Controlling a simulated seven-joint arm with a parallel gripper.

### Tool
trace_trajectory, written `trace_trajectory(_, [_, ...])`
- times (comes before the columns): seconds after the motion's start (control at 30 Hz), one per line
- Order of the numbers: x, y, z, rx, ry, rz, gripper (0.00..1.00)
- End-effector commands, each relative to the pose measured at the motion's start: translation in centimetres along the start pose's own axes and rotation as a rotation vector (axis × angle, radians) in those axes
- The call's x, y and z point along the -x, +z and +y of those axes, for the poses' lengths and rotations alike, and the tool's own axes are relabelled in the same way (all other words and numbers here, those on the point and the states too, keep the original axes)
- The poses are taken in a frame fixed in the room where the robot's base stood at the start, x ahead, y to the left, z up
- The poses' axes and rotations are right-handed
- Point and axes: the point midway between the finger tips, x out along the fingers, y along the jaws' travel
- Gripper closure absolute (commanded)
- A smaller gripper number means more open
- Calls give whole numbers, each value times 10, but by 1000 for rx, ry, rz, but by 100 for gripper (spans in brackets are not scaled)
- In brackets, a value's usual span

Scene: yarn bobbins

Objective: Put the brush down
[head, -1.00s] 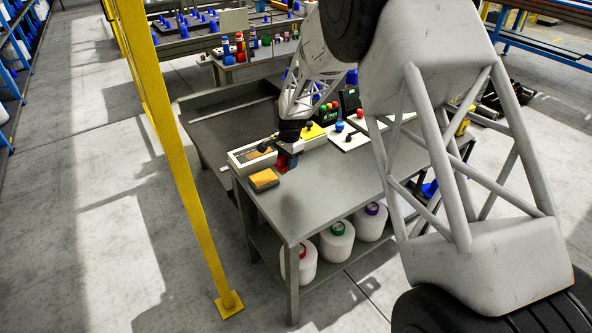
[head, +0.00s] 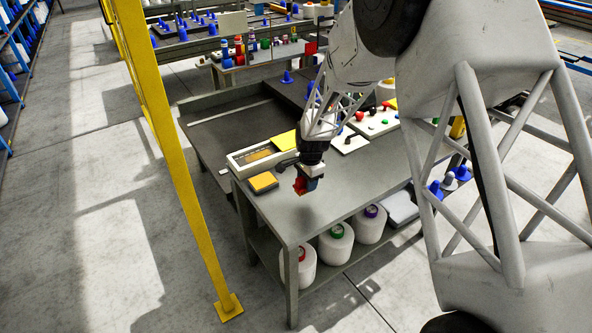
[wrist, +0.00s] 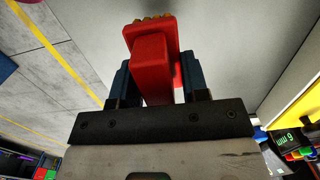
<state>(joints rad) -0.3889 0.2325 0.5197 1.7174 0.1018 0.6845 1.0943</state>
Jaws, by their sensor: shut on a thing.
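The brush is a red block with tan bristles along its far edge. In the wrist view the brush (wrist: 152,62) sits between the two dark blue fingers of my gripper (wrist: 152,85), which is shut on it. In the head view the brush (head: 299,186) shows as a small red shape under my gripper (head: 308,183), over the front part of the grey table (head: 350,195). I cannot tell whether the brush touches the tabletop.
An orange-topped block (head: 263,182) and a long pale tray (head: 262,156) lie just left of my gripper. A white board with coloured knobs (head: 376,122) is behind it. The tabletop to the right is bare. White containers (head: 336,244) stand on the lower shelf.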

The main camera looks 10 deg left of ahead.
Motion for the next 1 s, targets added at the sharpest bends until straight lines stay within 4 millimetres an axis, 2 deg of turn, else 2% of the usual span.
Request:
trace_trajectory(0.27, [-2,-9,-21,0,1,0,96])
trace_trajectory(1.0, [-10,-48,-114,0,-1,0,96])
